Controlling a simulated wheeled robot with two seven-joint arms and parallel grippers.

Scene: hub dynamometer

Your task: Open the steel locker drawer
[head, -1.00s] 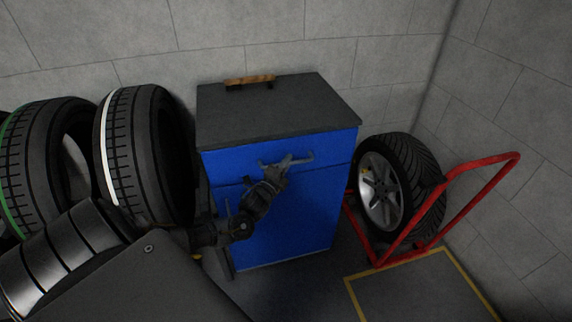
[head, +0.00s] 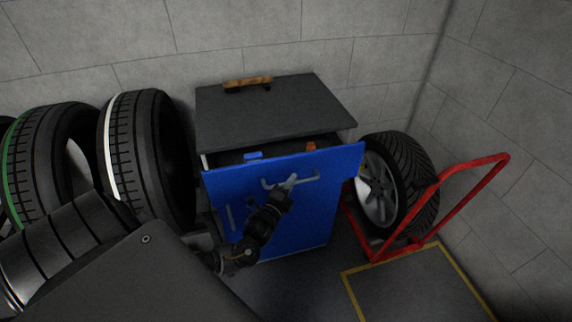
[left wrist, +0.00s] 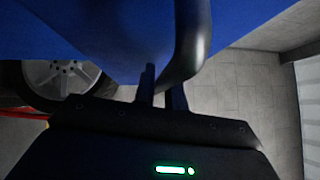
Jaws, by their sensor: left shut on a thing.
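The steel locker has a dark grey top (head: 265,112) and a blue drawer front (head: 335,168). The drawer stands partly pulled out, with a dark gap behind its front. A blue item (head: 253,156) and an orange item (head: 311,146) show inside it. My left gripper (head: 288,184) is shut on the drawer's grey bar handle (head: 308,178). In the left wrist view the curved handle (left wrist: 188,55) passes at the gripper fingers (left wrist: 161,88), below the blue front. My right gripper is not in view.
Several tyres (head: 150,150) stand left of the locker. A wheel (head: 385,180) sits on a red-framed cart (head: 450,200) close on the right. A wooden-handled brush (head: 248,83) lies on the locker top. A yellow-edged floor mat (head: 415,285) lies at front right.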

